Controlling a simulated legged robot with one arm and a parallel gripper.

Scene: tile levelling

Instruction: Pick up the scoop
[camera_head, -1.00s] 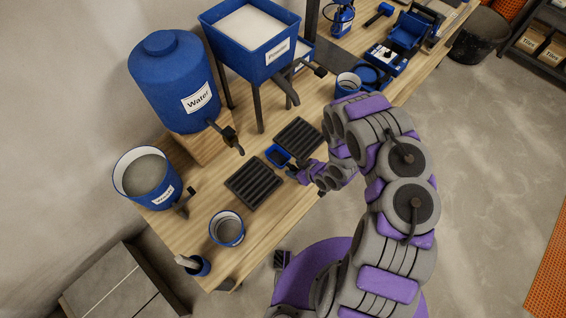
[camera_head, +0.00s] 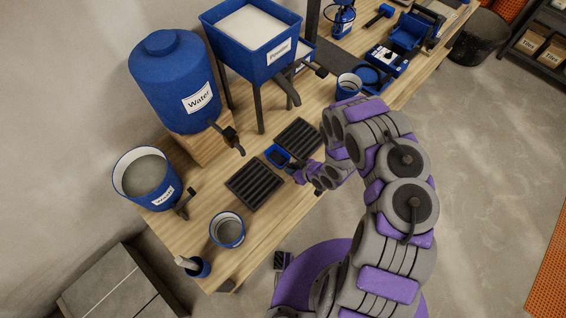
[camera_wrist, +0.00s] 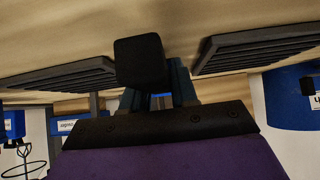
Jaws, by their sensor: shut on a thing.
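The scoop (camera_head: 277,155) is a small blue tray-like piece with a dark inside. In the head view it sits between the two black ribbed grates, at or just above the table. My gripper (camera_head: 293,168) is at its right-hand end and is shut on it. In the wrist view my gripper's fingers (camera_wrist: 160,97) are partly hidden behind a dark block (camera_wrist: 140,62), which looks like the handle end. A bit of blue shows between the fingers. I cannot tell whether the scoop touches the table.
Black grates (camera_head: 255,184) and (camera_head: 299,136) lie close on either side. A blue water tank (camera_head: 172,85), a powder hopper (camera_head: 250,45) and a waste bucket (camera_head: 145,180) stand behind. Blue-rimmed cups (camera_head: 227,230) and (camera_head: 348,86) stand on the wooden table (camera_head: 200,215).

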